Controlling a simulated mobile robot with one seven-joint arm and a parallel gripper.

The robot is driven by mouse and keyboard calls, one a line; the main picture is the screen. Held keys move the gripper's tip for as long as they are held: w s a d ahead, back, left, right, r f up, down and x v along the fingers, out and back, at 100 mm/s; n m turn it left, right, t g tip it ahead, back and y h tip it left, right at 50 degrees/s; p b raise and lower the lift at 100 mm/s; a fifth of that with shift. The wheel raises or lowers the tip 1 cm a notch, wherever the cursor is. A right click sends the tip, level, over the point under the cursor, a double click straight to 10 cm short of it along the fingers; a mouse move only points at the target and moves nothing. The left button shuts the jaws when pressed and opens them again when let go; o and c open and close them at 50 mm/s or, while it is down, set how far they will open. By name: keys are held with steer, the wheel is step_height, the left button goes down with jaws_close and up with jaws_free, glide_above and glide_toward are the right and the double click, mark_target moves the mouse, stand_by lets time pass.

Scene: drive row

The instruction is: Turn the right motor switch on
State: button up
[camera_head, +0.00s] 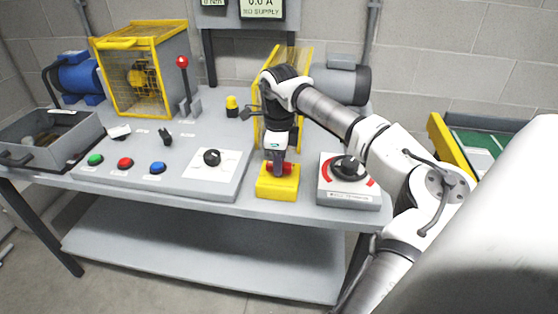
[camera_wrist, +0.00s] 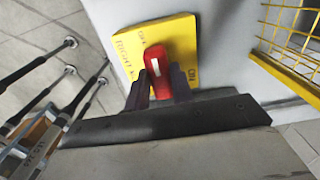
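The right motor switch is a yellow box (camera_head: 277,186) with a red handle (camera_head: 287,168), near the front edge of the bench. In the wrist view its yellow face (camera_wrist: 183,35) carries "RIGHT M…" lettering, OFF near the top and ON at the right. The red handle (camera_wrist: 157,62) has a white mark and runs roughly up and down in the picture. My gripper (camera_head: 278,168) points down at the switch from above. In the wrist view the two dark fingers (camera_wrist: 160,88) press close on either side of the handle, hiding its lower sides.
A grey rotary box (camera_head: 349,198) with a black knob stands just right of the switch. A yellow mesh guard (camera_head: 297,60) is behind my arm. A control panel (camera_head: 215,185) with buttons and a dial lies left. A red-topped lever (camera_head: 182,62) stands farther back.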

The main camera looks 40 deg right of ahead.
steer(key=c, duration=0.4)
steer(key=shift+o, duration=0.2)
steer(key=m+b, duration=0.1)
steer(key=m, duration=0.3)
steer(key=shift+m+b, duration=0.3)
steer(key=m+b, duration=0.1)
steer(key=m, duration=0.2)
steer(key=shift+m, duration=0.4)
steer(key=m+b, duration=0.1)
steer(key=m, duration=0.4)
steer(key=shift+m+b, duration=0.55)
steer(key=shift+m, duration=1.75)
steer(key=o, duration=1)
